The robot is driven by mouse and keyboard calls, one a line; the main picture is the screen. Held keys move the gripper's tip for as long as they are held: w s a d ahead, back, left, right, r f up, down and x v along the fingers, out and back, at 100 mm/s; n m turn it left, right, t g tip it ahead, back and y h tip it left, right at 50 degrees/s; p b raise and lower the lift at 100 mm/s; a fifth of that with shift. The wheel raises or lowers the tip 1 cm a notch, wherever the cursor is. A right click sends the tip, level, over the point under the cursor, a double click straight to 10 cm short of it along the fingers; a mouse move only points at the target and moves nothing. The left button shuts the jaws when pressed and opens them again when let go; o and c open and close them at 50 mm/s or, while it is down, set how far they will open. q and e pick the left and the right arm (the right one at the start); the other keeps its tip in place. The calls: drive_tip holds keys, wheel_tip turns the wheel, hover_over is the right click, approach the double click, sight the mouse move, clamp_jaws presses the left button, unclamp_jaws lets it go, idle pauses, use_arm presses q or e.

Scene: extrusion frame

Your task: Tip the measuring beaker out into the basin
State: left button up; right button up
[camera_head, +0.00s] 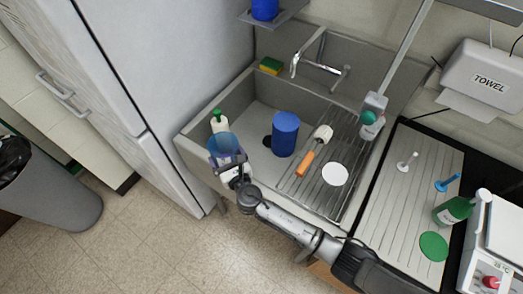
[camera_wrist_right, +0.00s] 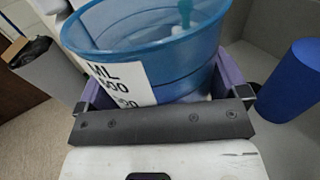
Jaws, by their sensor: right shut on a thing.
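The measuring beaker (camera_head: 223,144) is translucent blue, with a white label marked ML that shows in the wrist view (camera_wrist_right: 120,84). My right gripper (camera_head: 228,162) is shut around it, with a purple finger on each side in the wrist view. The beaker looks roughly upright, at the front left rim of the grey basin (camera_head: 240,107) in the head view. A white and teal shape shows through its mouth in the wrist view; I cannot tell whether it is inside or behind. My left gripper is not in view.
A green-capped bottle (camera_head: 219,121) stands just behind the beaker. A blue cylinder (camera_head: 285,134) stands in the basin, right of the beaker. A brush (camera_head: 314,150) and white disc (camera_head: 335,174) lie on the ribbed drainer. The tap (camera_head: 318,66) is at the back.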

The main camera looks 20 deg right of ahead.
drive_tip(key=shift+w+d, duration=0.1)
drive_tip(key=shift+w, duration=0.05)
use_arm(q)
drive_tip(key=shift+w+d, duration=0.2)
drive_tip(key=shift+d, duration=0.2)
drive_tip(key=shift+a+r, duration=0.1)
use_arm(e)
drive_tip(key=shift+r, duration=0.1)
